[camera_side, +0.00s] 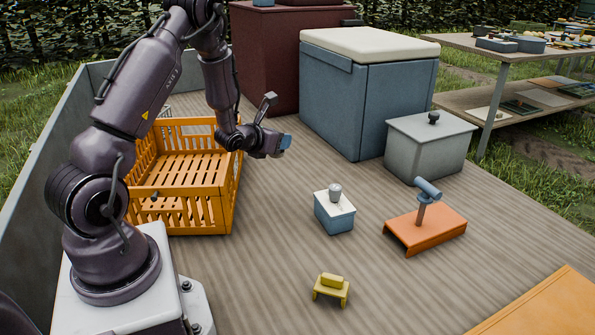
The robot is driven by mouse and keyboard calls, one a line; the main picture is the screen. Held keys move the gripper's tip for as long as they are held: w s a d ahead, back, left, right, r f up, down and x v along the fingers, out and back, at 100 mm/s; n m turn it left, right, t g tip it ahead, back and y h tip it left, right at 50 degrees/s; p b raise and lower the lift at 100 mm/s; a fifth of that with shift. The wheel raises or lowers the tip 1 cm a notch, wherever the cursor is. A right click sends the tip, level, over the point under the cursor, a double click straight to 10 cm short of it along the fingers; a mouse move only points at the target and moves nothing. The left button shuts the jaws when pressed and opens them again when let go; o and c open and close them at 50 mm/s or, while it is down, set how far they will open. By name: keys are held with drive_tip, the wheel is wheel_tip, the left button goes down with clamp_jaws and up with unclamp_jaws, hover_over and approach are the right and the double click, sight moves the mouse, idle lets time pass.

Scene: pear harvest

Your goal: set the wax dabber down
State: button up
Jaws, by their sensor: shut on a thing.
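My gripper (277,146) is in the air over the deck, just right of the orange crate, pointing right. It is shut on a small blue piece (286,142) that shows at its tips. I take this piece to be the wax dabber, but most of it is hidden and its shape is too small to tell. It is clear of every surface. A low yellow stand (318,296) with a yellow block on top is at the front. A small blue box (335,219) with a white top carries a silver cup-like piece (335,191).
An orange slatted crate (185,213) is left of my gripper. An orange stand (440,233) holds a blue-headed upright tool (427,189). A grey lidded box (429,150) and a large blue cooler (365,105) stand behind. The deck between the crate and small box is clear.

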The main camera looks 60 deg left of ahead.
drive_tip(key=shift+s+a, duration=0.1)
drive_tip(key=shift+a, duration=0.35)
drive_tip(key=shift+n+y, duration=0.3)
drive_tip(key=w+a+f, duration=0.2)
drive_tip(key=w+f, duration=0.1)
drive_tip(key=w+a+f, duration=0.6)
drive_tip(key=w, duration=0.1)
drive_tip(key=shift+a, duration=0.25)
drive_tip(key=shift+w+a+f, duration=0.1)
drive_tip(key=shift+w+f, duration=0.05)
drive_tip(key=shift+f, duration=0.15)
drive_tip(key=shift+w+f, duration=0.1)
drive_tip(key=shift+f, duration=1.45)
drive_tip(key=o, duration=0.9)
drive_tip(key=shift+f, duration=0.15)
